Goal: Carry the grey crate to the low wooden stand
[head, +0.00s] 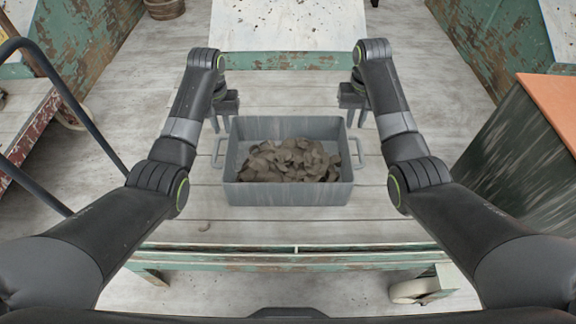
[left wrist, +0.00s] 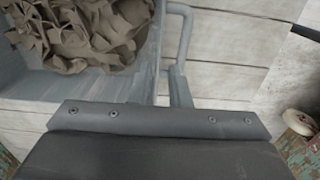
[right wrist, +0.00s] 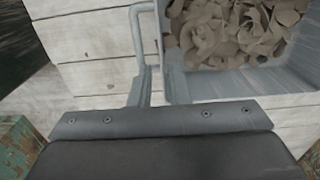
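The grey crate (head: 290,195) is upright on pale wooden boards, in the middle of the head view. It holds a heap of brown clay trimmings (head: 290,160) and has a bar handle on each side. My left gripper (head: 220,122) is at the far end of the left handle (head: 217,152), fingers apart. My right gripper (head: 357,118) is likewise at the far end of the right handle (head: 362,152), fingers apart. The wrist views show the left handle (left wrist: 187,38) and right handle (right wrist: 134,35) close by; contact is unclear. I cannot tell which surface is the low wooden stand.
A low plank platform (head: 22,112) with a red edge stands at left, beside a dark rail (head: 82,112). A pale-topped table (head: 285,25) with a green edge is at the back. A dark green box (head: 515,150) stands at right. A green-painted beam (head: 290,260) runs across the front.

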